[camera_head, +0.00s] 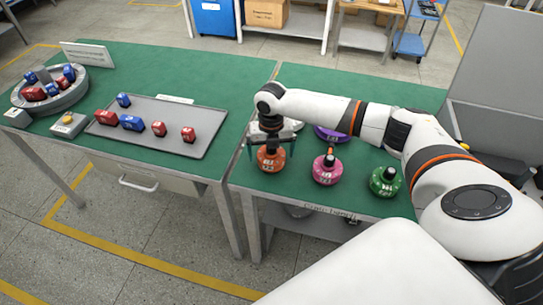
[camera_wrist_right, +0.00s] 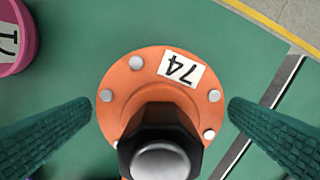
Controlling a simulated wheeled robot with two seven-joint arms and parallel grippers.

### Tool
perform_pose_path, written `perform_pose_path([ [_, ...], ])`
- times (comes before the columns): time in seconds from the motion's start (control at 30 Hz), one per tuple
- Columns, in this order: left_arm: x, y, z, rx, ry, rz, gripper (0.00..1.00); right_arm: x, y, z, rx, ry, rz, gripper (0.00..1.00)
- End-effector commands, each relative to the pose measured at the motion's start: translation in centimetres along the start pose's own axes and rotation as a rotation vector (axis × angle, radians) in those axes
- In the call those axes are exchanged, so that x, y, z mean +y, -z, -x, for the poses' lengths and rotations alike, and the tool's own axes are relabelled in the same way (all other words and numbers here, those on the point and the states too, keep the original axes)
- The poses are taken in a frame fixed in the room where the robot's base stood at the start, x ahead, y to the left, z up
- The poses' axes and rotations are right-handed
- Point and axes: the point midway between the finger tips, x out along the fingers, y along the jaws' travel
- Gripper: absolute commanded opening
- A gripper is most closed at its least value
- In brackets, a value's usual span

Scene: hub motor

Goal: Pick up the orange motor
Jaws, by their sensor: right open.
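The orange motor (camera_head: 270,160) stands on the green table near its front edge, directly under my right gripper (camera_head: 271,139). In the right wrist view the orange motor (camera_wrist_right: 125,82) fills the middle, with a white label reading 74, silver bolts and a dark shaft with a grey top. The two green ribbed fingers of my right gripper (camera_wrist_right: 160,120) are open, one on each side of the motor, with small gaps visible beside its flange. My left gripper is not in view.
A pink motor (camera_head: 327,169) stands just right of the orange one, and a green motor (camera_head: 385,182) farther right. A purple motor (camera_head: 332,133) and a pale one (camera_head: 291,126) are behind. The left table holds a grey tray (camera_head: 170,142) with red and blue parts.

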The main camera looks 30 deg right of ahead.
Motion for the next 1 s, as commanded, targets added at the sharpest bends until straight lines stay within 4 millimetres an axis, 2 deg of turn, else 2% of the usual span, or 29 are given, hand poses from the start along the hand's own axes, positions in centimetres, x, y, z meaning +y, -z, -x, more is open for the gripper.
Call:
perform_pose_path([
  [0.07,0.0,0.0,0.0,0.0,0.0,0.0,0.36,0.0,0.0,0.0,0.0,0.0,0.0,0.97],
  [0.4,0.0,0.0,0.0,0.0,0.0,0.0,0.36,0.0,0.0,0.1,0.001,0.0,0.0,0.41],
  [0.5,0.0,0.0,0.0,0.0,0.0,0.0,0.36,-0.1,0.1,0.2,0.003,0.002,0.0,0.28],
  [0.77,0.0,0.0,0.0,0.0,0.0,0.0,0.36,-0.1,0.1,0.5,0.004,0.003,0.0,0.28],
  [0.87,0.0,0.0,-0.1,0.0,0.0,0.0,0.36,-0.1,0.2,1.6,0.007,0.005,0.0,0.28],
  [1.0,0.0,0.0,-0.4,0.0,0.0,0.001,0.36,-0.1,0.2,4.0,0.007,0.006,0.001,0.28],
])
